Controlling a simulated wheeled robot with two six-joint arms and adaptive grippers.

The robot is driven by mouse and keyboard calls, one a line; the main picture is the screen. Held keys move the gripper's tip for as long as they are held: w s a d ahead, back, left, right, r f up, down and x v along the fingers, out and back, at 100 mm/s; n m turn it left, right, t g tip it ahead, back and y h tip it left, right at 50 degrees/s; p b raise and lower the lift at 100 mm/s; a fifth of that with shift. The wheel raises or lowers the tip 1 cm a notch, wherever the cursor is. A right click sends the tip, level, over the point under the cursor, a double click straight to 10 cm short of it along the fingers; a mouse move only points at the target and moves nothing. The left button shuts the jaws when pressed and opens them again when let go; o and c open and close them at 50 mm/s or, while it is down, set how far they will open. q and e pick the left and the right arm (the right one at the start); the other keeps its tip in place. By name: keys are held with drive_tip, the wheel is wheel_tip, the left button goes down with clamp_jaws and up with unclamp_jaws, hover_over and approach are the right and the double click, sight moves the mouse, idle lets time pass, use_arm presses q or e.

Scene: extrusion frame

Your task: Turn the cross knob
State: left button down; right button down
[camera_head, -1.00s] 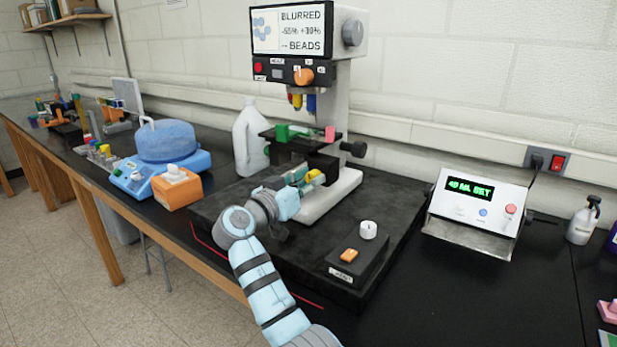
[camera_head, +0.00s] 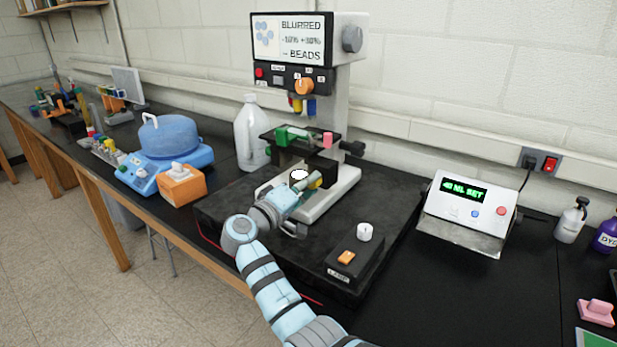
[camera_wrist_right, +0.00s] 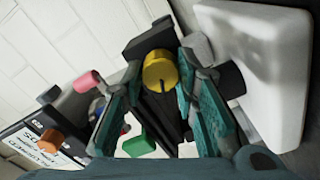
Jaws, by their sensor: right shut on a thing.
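A yellow round knob (camera_head: 316,183) sits low on the microscope (camera_head: 330,195), below its stage; I take it for the cross knob. My right gripper (camera_head: 305,187) is shut on this knob. In the right wrist view the knob (camera_wrist_right: 160,71) lies between the two teal fingers of the gripper (camera_wrist_right: 160,85). The fingers hide part of its sides. The microscope's screen (camera_head: 292,38) reads "BLURRED", "-10% +30%" and "BEADS". A white oval (camera_head: 299,175) shows just above the fingers. My left gripper is out of view.
The stage (camera_head: 300,140) with green and pink parts overhangs the knob. A black box with a white knob (camera_head: 364,232) and orange switch stands right of my arm. A blue-lidded device (camera_head: 168,138) and orange tissue box (camera_head: 180,187) stand to the left.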

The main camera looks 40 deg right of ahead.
drive_tip(key=shift+r+n+p, duration=0.25)
drive_tip(key=shift+n+p, duration=0.5)
drive_tip(key=shift+n, duration=0.45)
drive_tip(key=shift+f, duration=0.1)
drive_tip(key=c, duration=1.2)
unclamp_jaws()
drive_tip(key=shift+s, duration=0.1)
drive_tip(key=shift+c, duration=0.2)
